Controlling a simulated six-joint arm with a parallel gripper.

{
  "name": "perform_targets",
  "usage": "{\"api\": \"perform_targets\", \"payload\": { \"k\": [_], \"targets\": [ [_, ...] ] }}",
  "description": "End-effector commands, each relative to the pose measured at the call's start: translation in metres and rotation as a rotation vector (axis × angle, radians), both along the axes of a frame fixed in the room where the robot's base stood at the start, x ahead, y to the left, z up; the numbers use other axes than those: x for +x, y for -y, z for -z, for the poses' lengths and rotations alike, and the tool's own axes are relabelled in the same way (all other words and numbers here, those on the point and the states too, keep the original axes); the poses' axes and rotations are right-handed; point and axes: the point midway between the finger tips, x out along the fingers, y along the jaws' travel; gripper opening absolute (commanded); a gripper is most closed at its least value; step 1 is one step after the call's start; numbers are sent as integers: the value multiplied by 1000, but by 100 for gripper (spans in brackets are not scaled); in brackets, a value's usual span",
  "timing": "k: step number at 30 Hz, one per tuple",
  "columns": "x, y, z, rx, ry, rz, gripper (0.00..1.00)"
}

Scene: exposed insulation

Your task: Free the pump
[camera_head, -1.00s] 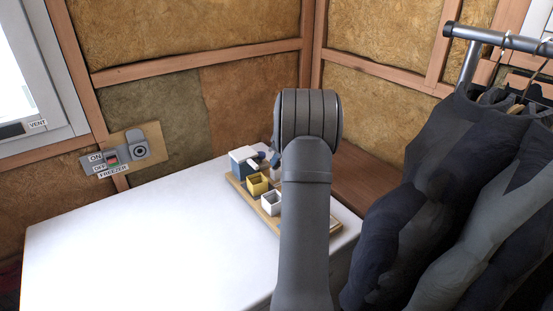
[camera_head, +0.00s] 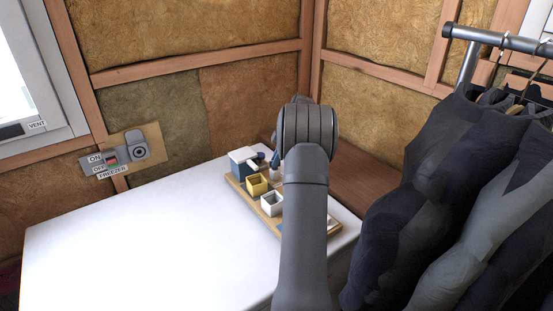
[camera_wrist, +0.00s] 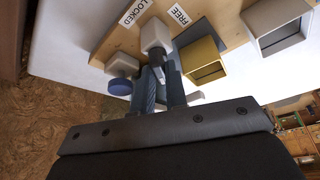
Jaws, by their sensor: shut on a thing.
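In the wrist view, my gripper (camera_wrist: 159,88) is shut on a slim grey lever (camera_wrist: 158,72) that runs out from a white block (camera_wrist: 155,36). The block stands on a wooden board (camera_wrist: 110,42) between the labels LOCKED (camera_wrist: 135,12) and FREE (camera_wrist: 180,15), nearer to LOCKED in this view. A round part with a blue face (camera_wrist: 120,87) sits beside the block. I cannot tell which part is the pump. In the head view my arm hides most of the gripper and the lever.
On the board (camera_head: 240,192) stand a blue and white box (camera_head: 243,161), a yellow open box (camera_head: 257,184) and a white open box (camera_head: 271,204). The white worktop (camera_head: 140,240) is clear on the left. Dark clothes (camera_head: 440,190) hang on the right. A freezer switch (camera_head: 111,157) is on the wall.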

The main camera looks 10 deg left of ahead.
Motion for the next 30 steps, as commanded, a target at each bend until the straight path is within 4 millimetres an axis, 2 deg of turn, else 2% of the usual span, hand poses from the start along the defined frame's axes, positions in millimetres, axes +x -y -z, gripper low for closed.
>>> {"api": "perform_targets", "payload": {
  "k": [13, 14, 17, 26, 30],
  "targets": [
    [0, 0, 0, -1, 1, -12, 0],
    [0, 0, 0, -1, 1, -12, 17],
    [0, 0, 0, -1, 0, -11, 35],
    [1, 1, -2, -1, 1, -10, 35],
    [3, 7, -16, 0, 3, -9, 35]
  ]
}}
